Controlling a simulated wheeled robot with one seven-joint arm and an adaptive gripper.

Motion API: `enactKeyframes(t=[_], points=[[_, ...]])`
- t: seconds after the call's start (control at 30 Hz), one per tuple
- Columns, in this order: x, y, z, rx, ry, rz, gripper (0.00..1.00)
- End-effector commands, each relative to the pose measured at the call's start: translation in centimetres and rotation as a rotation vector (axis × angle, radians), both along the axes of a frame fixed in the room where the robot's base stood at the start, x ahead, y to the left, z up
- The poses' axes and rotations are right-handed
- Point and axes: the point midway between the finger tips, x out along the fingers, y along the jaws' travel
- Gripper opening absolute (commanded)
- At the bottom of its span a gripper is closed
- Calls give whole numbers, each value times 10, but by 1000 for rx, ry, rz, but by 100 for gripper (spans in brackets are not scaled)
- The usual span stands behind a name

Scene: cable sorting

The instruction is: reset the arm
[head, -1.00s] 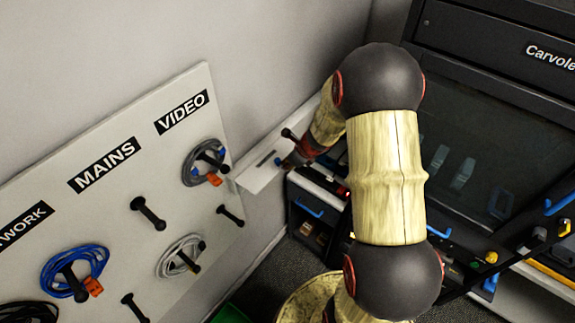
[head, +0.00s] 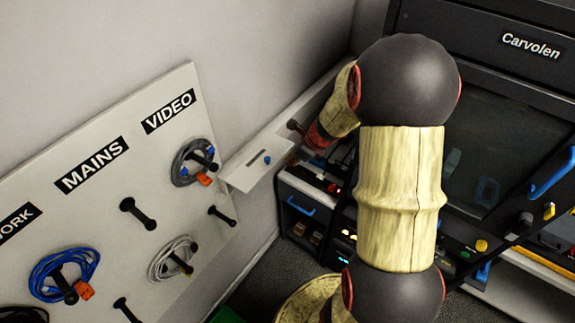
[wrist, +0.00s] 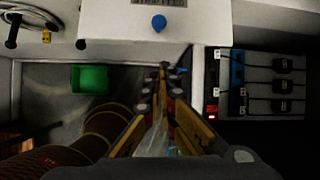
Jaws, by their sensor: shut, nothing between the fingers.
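My arm rises on the right of the head view, over the black console, and bends back toward the wall. My gripper (wrist: 163,75) shows in the wrist view with its fingers together and nothing between them. It points toward the white shelf (wrist: 205,22) with a blue knob (wrist: 159,22). In the head view the shelf (head: 242,172) sits just left of my wrist.
A white board (head: 100,218) on the left has pegs with a grey coil (head: 190,160), a white coil (head: 165,258) and a blue coil (head: 50,270). A console (head: 500,130) stands on the right. A green bin (wrist: 89,79) stands on the floor.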

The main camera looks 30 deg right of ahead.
Motion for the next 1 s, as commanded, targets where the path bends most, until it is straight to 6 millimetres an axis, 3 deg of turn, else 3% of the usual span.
enactKeyframes(t=[0.37,0.53,0.67,0.77,1.0], points=[[-5,0,9,-2,1,6,0],[-7,5,8,-54,-11,153,0],[-35,25,-3,-125,10,456,0],[-61,41,4,-204,6,731,0],[-124,97,18,-478,-45,1497,0]])
